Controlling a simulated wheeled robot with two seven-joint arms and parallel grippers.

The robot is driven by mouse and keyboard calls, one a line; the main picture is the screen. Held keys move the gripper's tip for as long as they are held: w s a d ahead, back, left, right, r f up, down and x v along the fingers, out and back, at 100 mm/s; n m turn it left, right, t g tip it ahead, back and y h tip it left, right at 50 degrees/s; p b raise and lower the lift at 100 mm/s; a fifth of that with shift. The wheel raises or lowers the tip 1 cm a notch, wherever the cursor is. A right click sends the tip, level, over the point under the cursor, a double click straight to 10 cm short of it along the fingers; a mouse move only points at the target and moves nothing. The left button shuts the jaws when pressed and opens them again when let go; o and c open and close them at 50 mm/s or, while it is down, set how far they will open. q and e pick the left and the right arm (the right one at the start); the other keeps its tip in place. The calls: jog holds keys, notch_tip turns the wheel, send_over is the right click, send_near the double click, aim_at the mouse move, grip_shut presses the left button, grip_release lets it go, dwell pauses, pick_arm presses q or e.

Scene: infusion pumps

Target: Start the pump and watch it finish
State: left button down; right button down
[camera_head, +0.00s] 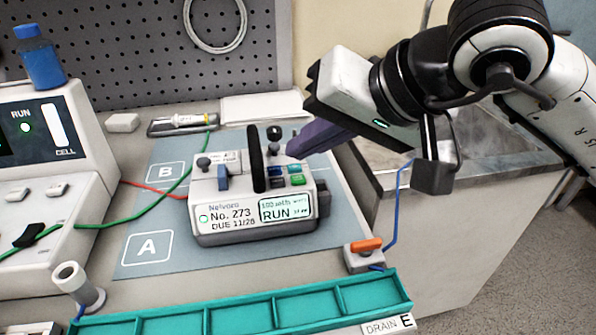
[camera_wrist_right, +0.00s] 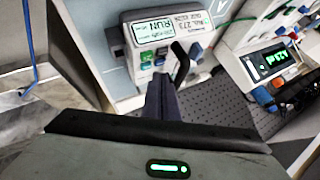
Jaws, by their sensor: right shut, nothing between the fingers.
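The white pump (camera_head: 250,203) stands on a blue-grey mat marked A and B. Its label reads No. 273, DUE 11/26, and its lit screen (camera_head: 285,208) reads RUN. Blue and green buttons (camera_head: 297,181) sit on its top right, beside a black upright handle (camera_head: 257,160). The pump also shows upside down in the wrist view (camera_wrist_right: 165,35). My right gripper (camera_head: 291,150) is shut and empty, its dark purple fingers just behind and above the buttons; the fingers also show in the wrist view (camera_wrist_right: 160,92). My left gripper is out of view.
A cell device (camera_head: 55,150) with a lit RUN lamp and a blue bottle (camera_head: 38,58) stands at left. A teal divided tray (camera_head: 240,310) and an orange-topped clamp (camera_head: 365,252) are in front. Green, red and blue lines cross the bench. A pegboard stands behind.

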aim_at(305, 187)
notch_tip(305, 187, up, 3)
jog(key=shift+r+p, duration=0.15)
jog(key=shift+p, duration=0.5)
